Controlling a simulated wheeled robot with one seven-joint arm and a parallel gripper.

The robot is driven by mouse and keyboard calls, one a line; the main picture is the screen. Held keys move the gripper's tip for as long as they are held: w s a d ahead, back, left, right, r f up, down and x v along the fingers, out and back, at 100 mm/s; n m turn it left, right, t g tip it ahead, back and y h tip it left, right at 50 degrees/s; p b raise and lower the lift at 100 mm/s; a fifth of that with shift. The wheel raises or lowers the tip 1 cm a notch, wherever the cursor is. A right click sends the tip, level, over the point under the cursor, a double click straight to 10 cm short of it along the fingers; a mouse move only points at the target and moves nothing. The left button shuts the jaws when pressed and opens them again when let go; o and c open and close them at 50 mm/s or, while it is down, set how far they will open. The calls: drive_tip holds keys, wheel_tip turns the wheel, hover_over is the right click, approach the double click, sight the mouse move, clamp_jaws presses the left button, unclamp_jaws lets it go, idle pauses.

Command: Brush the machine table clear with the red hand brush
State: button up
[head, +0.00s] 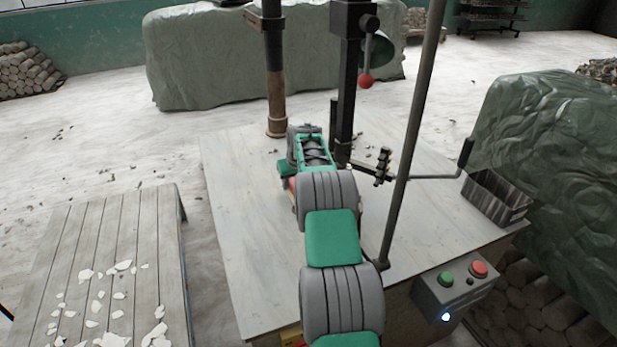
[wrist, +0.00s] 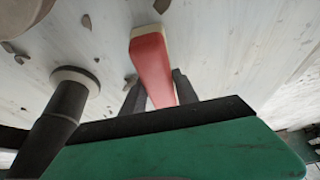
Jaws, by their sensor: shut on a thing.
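The red hand brush (wrist: 150,55) is between the two dark fingers of my gripper (wrist: 155,97), which is shut on it. Its pale far end points away over the table. In the head view only a sliver of red (head: 292,184) shows beside my arm, which hides most of the gripper. The machine table (head: 245,240) is a pale, scuffed board. Grey clay trimmings (head: 369,154) lie on it near the dark column, and several scraps (wrist: 21,59) show around the brush in the wrist view. Whether the bristles touch the table is hidden.
A dark post (head: 275,90) and a machine column (head: 345,80) rise from the table's back. A crank handle (head: 466,152) and slanted rod (head: 412,130) stand right. A dark bin (head: 497,197) sits at the right edge. A control box (head: 455,290) is in front. The table's left is clear.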

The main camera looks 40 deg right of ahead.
drive_tip(key=shift+s+a+b, duration=0.15)
drive_tip(key=shift+s+b, duration=0.05)
drive_tip(key=shift+s, duration=0.35)
drive_tip(key=shift+s+a+b, duration=0.15)
drive_tip(key=shift+s, duration=0.4)
drive_tip(key=shift+r, duration=0.1)
drive_tip(key=shift+r+p, duration=2.65)
drive_tip(key=shift+r, duration=1.85)
